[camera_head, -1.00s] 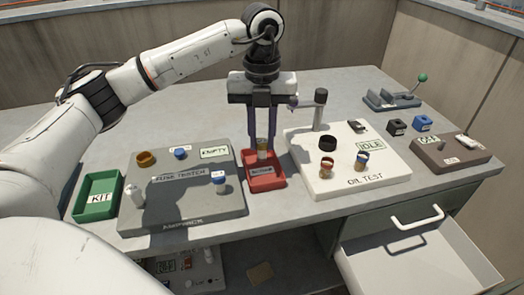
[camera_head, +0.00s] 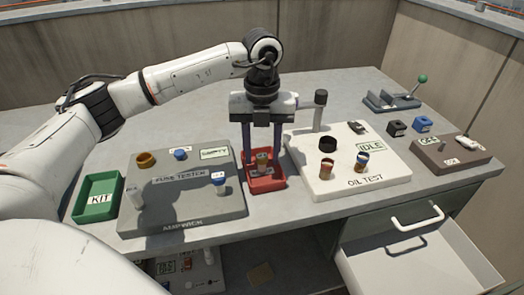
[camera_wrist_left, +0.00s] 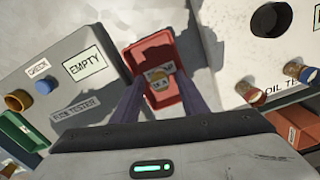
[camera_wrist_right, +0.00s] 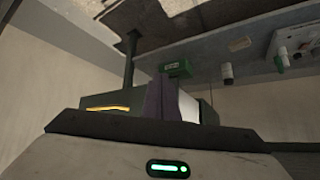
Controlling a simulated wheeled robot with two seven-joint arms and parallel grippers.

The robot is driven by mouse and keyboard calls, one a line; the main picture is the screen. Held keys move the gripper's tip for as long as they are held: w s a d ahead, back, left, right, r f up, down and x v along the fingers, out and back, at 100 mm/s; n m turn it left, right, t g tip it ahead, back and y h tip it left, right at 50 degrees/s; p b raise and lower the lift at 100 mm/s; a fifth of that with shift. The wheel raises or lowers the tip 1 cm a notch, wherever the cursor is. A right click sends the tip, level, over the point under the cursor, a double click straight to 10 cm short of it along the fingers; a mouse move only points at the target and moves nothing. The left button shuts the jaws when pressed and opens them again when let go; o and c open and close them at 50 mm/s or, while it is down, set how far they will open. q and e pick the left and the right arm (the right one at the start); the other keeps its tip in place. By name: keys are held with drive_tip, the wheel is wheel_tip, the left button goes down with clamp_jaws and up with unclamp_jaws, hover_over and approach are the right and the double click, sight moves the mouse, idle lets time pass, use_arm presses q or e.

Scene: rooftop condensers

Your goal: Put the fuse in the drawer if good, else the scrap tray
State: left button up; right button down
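The fuse (camera_head: 262,160), a small cylinder with a brass-coloured end, stands in the red tray (camera_head: 267,184) between the two testers. It also shows in the left wrist view (camera_wrist_left: 157,80). The tray's label is partly covered and hard to read. My left gripper (camera_head: 262,150) points down into the tray; its fingers are apart on either side of the fuse, with gaps visible. The drawer (camera_head: 415,262) below the bench at the right is pulled out and looks empty. My right gripper (camera_wrist_right: 168,85) shows only in its wrist view, fingers together and empty, below the bench.
The grey fuse tester (camera_head: 185,210) reads EMPTY and stands left of the tray. The oil tester (camera_head: 345,188), reading IDLE, is close on its right. A green KIT tray (camera_head: 82,213) is far left. A green-knobbed lever fixture (camera_head: 395,100) stands at the back right.

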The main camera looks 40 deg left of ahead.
sight(262, 155)
use_arm(q)
wheel_tip(262, 155, up, 12)
drive_tip(key=shift+r, duration=0.15)
idle(0.4)
